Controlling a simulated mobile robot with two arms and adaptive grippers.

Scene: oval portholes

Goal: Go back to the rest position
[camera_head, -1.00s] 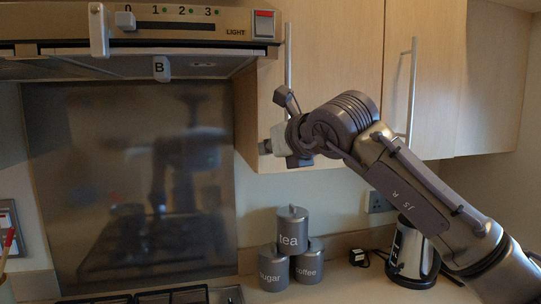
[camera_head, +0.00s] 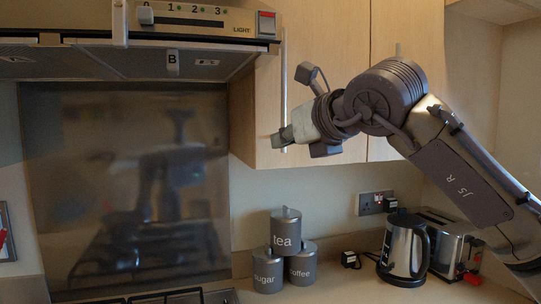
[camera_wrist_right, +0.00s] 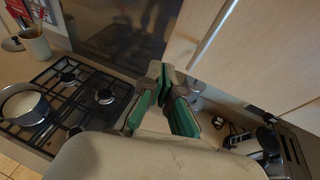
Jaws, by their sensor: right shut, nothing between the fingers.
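My right arm comes in from the right in the head view, in front of the wall cabinets. Its gripper (camera_head: 281,138) is raised and points left, in front of the lower edge of a cabinet door. In the right wrist view the gripper (camera_wrist_right: 158,72) has its green-padded fingers together at the tips, with nothing between them. My left gripper is in neither view.
A cooker hood (camera_head: 165,62) hangs at upper left, left of the gripper. Wall cabinets (camera_head: 330,50) stand behind the arm. Tea, sugar and coffee canisters (camera_head: 285,232), a kettle (camera_head: 402,250) and a toaster (camera_head: 450,245) stand below. The wrist view shows a hob (camera_wrist_right: 85,95) and a pot (camera_wrist_right: 22,104).

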